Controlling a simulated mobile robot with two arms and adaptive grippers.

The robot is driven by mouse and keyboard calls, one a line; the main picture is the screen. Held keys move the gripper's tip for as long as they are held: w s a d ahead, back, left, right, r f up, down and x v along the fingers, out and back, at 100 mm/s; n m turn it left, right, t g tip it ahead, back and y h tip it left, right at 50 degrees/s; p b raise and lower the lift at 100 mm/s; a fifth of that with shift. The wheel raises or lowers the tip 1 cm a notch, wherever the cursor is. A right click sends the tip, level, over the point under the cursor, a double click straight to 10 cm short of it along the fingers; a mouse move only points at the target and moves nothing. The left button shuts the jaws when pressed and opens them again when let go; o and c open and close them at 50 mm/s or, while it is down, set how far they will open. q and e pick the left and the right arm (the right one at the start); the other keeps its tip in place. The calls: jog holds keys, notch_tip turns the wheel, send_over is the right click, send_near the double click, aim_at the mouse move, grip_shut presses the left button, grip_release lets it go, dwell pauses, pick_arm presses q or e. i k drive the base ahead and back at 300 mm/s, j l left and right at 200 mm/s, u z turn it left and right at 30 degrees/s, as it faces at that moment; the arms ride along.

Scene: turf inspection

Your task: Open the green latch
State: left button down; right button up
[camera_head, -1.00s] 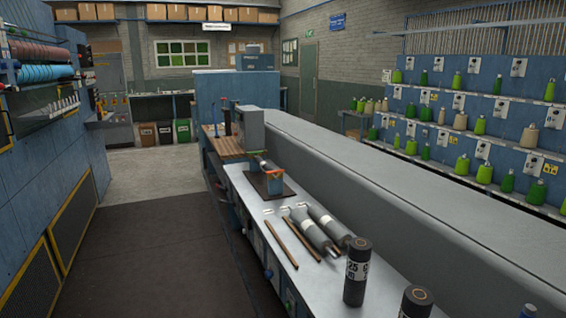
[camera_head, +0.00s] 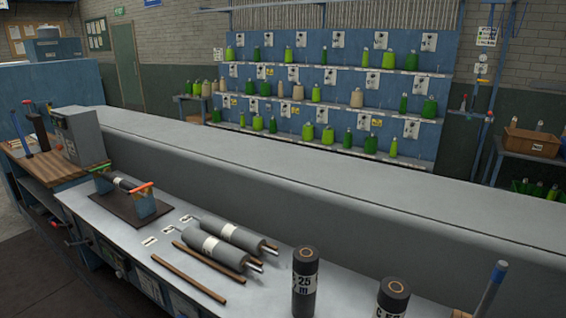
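A small green part (camera_head: 101,168), likely the green latch, sits at the left end of a roller stand on the grey bench. It is too small to tell whether it is open or shut. An orange-red part (camera_head: 142,188) sits at the stand's right end, on a blue support (camera_head: 145,205). A dark roller (camera_head: 122,183) lies between the two ends. The stand rests on a dark base plate (camera_head: 120,212). Neither of my grippers is in view.
Two grey rollers (camera_head: 215,246) and wooden sticks (camera_head: 190,280) lie right of the stand. Dark upright cylinders (camera_head: 305,285) stand at the bench front. A grey box machine (camera_head: 80,135) stands left behind the stand. A long grey wall (camera_head: 300,190) runs behind the bench.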

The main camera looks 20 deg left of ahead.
aim_at(101, 168)
jog(key=i+j+u, duration=0.1)
jog(key=j, duration=0.3)
jog(key=i+j, duration=0.1)
jog(key=j, duration=0.35)
jog(key=i+j+u, duration=0.15)
jog(key=j, duration=0.25)
jog(key=i+j+u, duration=0.1)
jog(key=j, duration=0.3)
jog(key=i+j+u, duration=0.1)
jog(key=j, duration=0.3)
jog(key=i+j, duration=0.2)
jog(key=j, duration=0.15)
jog(key=i+j+u, duration=0.25)
jog(key=i+j, duration=0.3)
jog(key=j, duration=0.3)
jog(key=i+j+u, duration=0.2)
jog(key=i+j, duration=0.45)
jog(key=j, duration=0.15)
